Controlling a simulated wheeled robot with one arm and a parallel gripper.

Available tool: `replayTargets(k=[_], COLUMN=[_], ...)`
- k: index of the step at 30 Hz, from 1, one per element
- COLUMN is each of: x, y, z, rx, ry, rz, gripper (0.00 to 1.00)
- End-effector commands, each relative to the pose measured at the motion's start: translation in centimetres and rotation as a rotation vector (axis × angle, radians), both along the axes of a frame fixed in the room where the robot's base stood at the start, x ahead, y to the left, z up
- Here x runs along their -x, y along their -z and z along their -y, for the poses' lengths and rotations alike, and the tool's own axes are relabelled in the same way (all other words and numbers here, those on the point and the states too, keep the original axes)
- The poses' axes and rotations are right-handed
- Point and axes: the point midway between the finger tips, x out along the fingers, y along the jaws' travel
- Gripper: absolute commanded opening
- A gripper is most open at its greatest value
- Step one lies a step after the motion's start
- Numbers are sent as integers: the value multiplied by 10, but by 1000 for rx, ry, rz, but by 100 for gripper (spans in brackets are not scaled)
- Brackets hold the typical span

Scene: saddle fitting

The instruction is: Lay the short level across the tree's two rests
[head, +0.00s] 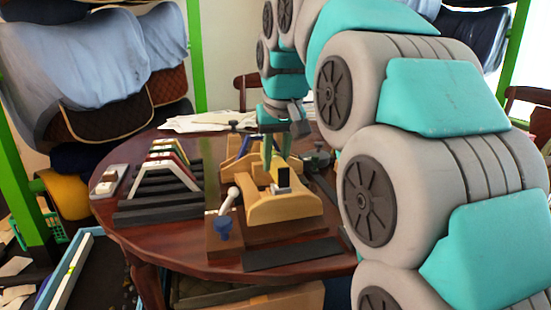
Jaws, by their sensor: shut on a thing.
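The saddle tree (286,208) is a tan wooden form on the round table, with its curved near end toward me. My gripper (277,158) points down over the tree's middle, its green fingers close together. A small block with a dark face and pale edge, probably the short level (283,178) seen nearly end-on, is just below and nearer than the fingers. My gripper is shut on it, though the grip itself is hard to see. It is low over the tree's near end; I cannot tell whether it touches the rests.
A pale-handled mallet (229,200) stands left of the tree. A dark flat strip (290,254) lies in front. A blue crate (88,240) is at lower left.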

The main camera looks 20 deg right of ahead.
Motion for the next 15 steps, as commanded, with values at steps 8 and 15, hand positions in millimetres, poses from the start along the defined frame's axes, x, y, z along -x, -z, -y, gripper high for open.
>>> replayTargets(k=[8,15], x=[0,0], y=[0,0], z=[0,0], rx=[0,0], ry=[0,0], rz=[1,0], gripper=[0,42])
